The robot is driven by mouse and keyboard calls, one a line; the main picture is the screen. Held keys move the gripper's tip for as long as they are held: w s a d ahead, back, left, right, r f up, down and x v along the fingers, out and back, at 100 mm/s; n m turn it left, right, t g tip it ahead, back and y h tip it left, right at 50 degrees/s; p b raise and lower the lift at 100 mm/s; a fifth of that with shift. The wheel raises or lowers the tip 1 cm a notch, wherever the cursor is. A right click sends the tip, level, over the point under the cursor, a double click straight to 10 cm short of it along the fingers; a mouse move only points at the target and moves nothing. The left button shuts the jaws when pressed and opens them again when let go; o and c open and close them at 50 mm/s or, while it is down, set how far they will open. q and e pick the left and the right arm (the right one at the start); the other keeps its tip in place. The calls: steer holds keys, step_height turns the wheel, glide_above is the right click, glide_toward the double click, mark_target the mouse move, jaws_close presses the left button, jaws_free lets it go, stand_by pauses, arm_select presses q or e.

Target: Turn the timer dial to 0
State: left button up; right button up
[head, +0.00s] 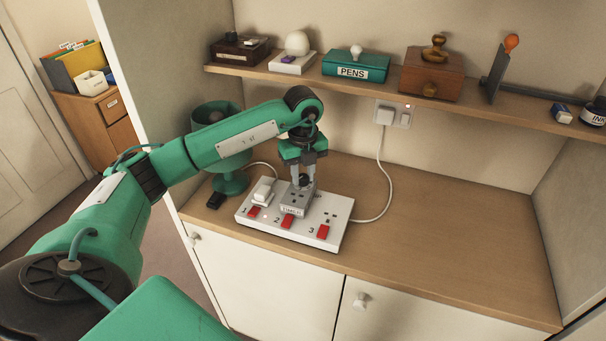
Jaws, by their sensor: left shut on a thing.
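A grey plug-in timer (296,202) with a small label on its front sits on the middle socket of a white power strip (327,245). My left gripper (303,183) points down over the timer. Its fingers are shut on the dark dial on top of the timer. The fingers cover most of the dial, so its setting cannot be read. My right gripper is not in view.
The strip has red switches numbered 1 to 3 and a white plug (263,190) at socket 1. Its cord runs to a wall outlet (393,114). A green lamp (230,183) stands behind left. The shelf (480,114) above holds several objects. The counter (440,240) is clear at right.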

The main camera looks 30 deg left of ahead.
arm_select(q)
steer(key=n, duration=0.4)
steer(key=shift+n, duration=0.3)
stand_by(0.3)
steer(key=o, duration=1)
steer(key=shift+r, duration=0.1)
